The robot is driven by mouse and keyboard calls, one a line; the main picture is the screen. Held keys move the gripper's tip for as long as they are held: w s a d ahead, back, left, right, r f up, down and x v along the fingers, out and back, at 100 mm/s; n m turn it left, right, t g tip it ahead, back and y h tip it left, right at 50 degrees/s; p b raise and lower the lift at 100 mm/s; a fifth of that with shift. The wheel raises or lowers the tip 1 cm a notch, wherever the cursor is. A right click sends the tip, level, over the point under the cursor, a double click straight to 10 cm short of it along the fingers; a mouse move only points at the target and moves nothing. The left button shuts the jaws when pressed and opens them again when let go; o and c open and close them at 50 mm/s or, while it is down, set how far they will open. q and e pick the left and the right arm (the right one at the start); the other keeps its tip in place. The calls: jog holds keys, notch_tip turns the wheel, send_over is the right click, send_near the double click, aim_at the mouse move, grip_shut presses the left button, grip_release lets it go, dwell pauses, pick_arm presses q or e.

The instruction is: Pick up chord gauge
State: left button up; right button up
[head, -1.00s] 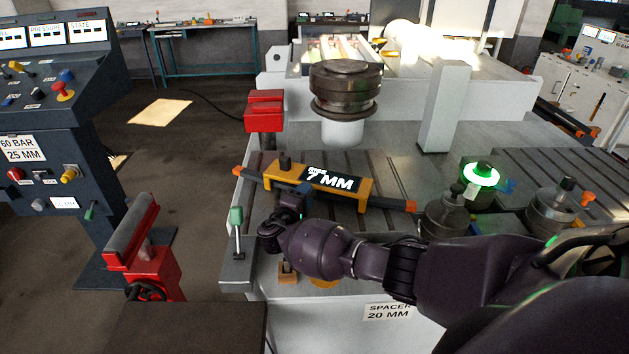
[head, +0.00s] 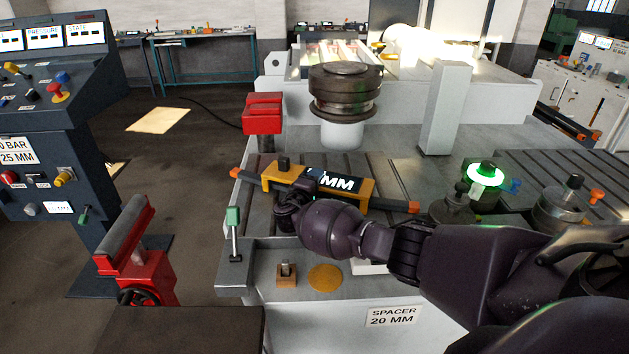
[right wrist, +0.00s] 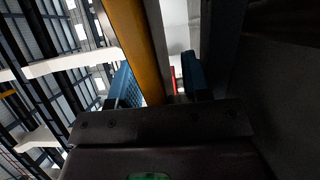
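The chord gauge (head: 357,187) is an orange-yellow bar with a dark display ending in "MM", a dark knob and orange-tipped rods. It lies across the slotted grey machine bed. My right gripper (head: 312,184) is at the gauge's near side and covers part of the display. In the right wrist view, the blue fingers of my right gripper (right wrist: 163,84) stand apart. An orange bar (right wrist: 133,40), seemingly the gauge, lies between them, close to the left finger. A gap shows on the right finger's side, so no grip is visible. My left gripper is not in view.
A dark round roller (head: 345,90) stands behind the gauge. A green-handled lever (head: 234,225), a small wooden block (head: 286,276) and a yellow disc (head: 325,277) are at the bed's near edge. Dark cylinders (head: 558,208) and a green-lit ring (head: 486,174) stand to the right.

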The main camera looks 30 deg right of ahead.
grip_shut()
notch_tip(320, 180, up, 20)
jog(key=p, duration=0.1)
jog(key=shift+p, duration=0.3)
dwell(0.3)
